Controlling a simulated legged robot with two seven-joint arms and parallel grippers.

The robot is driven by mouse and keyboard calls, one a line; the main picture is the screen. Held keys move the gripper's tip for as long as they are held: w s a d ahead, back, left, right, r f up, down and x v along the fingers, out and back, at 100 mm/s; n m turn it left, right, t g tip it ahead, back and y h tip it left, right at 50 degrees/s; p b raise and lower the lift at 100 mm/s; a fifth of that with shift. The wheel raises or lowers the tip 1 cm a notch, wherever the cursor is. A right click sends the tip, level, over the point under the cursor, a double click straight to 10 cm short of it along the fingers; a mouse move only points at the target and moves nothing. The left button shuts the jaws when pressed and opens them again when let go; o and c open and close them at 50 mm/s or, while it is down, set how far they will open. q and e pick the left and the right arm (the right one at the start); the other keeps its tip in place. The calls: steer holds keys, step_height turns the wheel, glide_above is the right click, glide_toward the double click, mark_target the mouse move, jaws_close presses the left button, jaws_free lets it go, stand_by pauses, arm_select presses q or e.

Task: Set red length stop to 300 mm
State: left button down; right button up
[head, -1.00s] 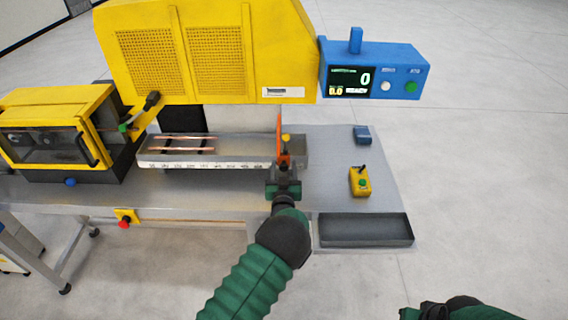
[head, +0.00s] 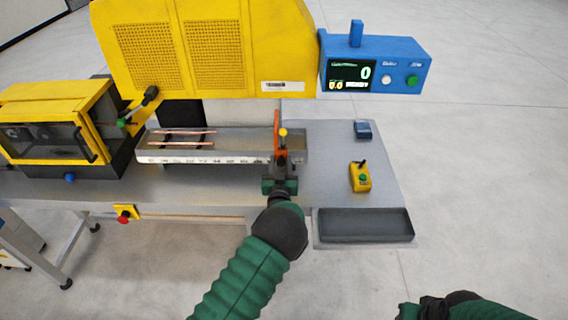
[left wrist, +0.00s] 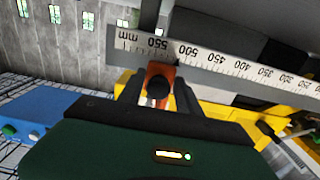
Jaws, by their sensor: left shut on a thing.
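The red length stop (head: 277,122) stands upright near the right end of the scale rail (head: 222,159). It has a yellow knob (head: 283,133) on top. My left gripper (head: 281,175) is shut on the red stop's front part. In the left wrist view, the red stop (left wrist: 160,71) with a round dark knob (left wrist: 158,88) sits between the dark fingers. The mm scale (left wrist: 217,61) runs behind it, and the stop lies between the 550 and 500 marks, nearer 500. My right gripper (head: 437,308) shows only partly at the bottom right, its jaws unclear.
Copper tubes (head: 183,143) lie on the rail's left part, beside the yellow-framed machine (head: 55,125). A blue console (head: 372,66) reads 0. A yellow button box (head: 360,177), small blue block (head: 363,130) and grey tray (head: 365,226) are to the right. The rail left of the stop is free up to the tubes.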

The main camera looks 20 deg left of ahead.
arm_select(q)
steer(key=s+a+b, duration=0.1)
steer(key=a, duration=0.5)
steer(key=s+a+b, duration=0.2)
steer(key=a, duration=0.4)
steer(key=s+a+b, duration=0.1)
steer(key=s+a, duration=0.1)
steer(key=a, duration=0.5)
steer(key=shift+s+f+b, duration=0.2)
steer(key=shift+s+b, duration=0.05)
steer(key=shift+b, duration=0.05)
steer(key=shift+s+a+r, duration=0.1)
steer(key=shift+s+a, duration=0.1)
steer(key=shift+a, duration=0.4)
steer(key=shift+a, duration=0.1)
steer(key=c, duration=1.1)
jaws_free()
steer(key=shift+s+r, duration=0.1)
steer(key=shift+s, duration=0.1)
